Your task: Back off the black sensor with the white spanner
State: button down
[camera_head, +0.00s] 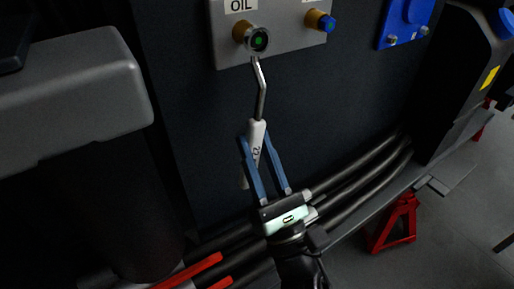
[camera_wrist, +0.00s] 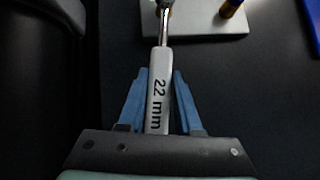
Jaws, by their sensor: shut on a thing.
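The black sensor (camera_head: 257,40) with a green centre sits in a brass fitting on a grey plate (camera_head: 286,41), under the label "OIL". My gripper (camera_head: 256,139) is shut on the white spanner (camera_head: 257,132), whose metal shaft points up toward the sensor. The spanner's upper end is just below or at the sensor; I cannot tell whether it touches. In the wrist view the spanner (camera_wrist: 159,95) lies between the blue fingers and its handle reads "22 mm". Its head is cut off at the top edge there.
A second brass fitting with a blue sensor (camera_head: 327,23) is on the same plate to the right. A blue part (camera_head: 405,20) is at the upper right. Black hoses (camera_head: 350,185) run low behind my gripper. A red stand (camera_head: 394,226) is on the floor, right.

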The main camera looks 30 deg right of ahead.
jog(key=shift+d+n+y, duration=0.75)
jog(key=shift+n+y, duration=0.15)
jog(key=shift+n, duration=0.2)
jog(key=shift+d+n+y, duration=0.7)
jog(key=shift+n+y, duration=0.2)
jog(key=shift+n, duration=0.2)
jog(key=d+n+y, duration=0.1)
jog(key=d+n+y+b, duration=0.1)
jog(key=n, duration=0.1)
jog(key=d+n+y+b, duration=0.1)
jog(key=y, duration=0.1)
jog(key=shift+w+d+f+g, duration=0.1)
jog(key=shift+w+f+g, duration=0.15)
jog(key=shift+g, duration=0.15)
